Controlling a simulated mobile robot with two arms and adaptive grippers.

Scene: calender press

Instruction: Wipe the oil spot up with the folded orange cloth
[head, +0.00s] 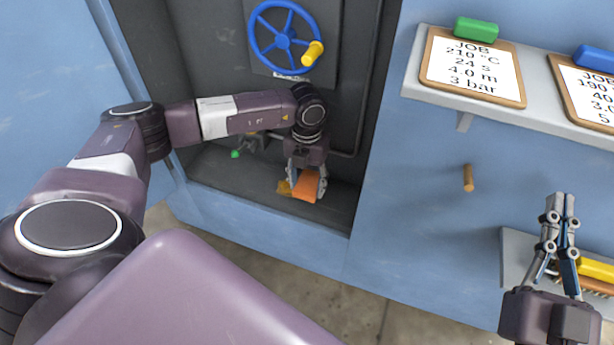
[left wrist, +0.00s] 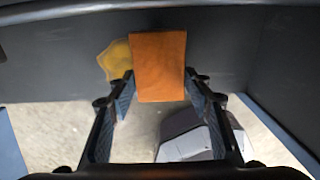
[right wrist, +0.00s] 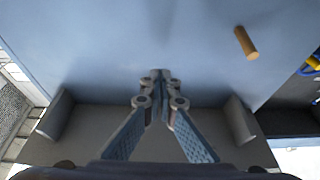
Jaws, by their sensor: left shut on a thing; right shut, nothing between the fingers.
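The folded orange cloth (head: 305,188) is between the fingers of my left gripper (head: 305,184), down at the floor of the dark recess. In the left wrist view the orange cloth (left wrist: 158,66) hangs out beyond the fingertips, and my left gripper (left wrist: 158,84) is shut on it. The yellowish oil spot (left wrist: 117,62) lies just left of the cloth, partly covered by it; it also shows as a small patch in the head view (head: 284,187). My right gripper (head: 564,198) is shut and empty in front of the blue panel; it also shows in the right wrist view (right wrist: 160,78).
A blue handwheel (head: 284,38) with a yellow knob is above my left gripper. A green-tipped valve (head: 235,154) sits at the recess's back left. A wooden peg (head: 468,178) sticks out of the panel. A shelf (head: 480,100) holds job boards. A lower shelf (head: 516,262) carries a yellow-topped brush (head: 597,268).

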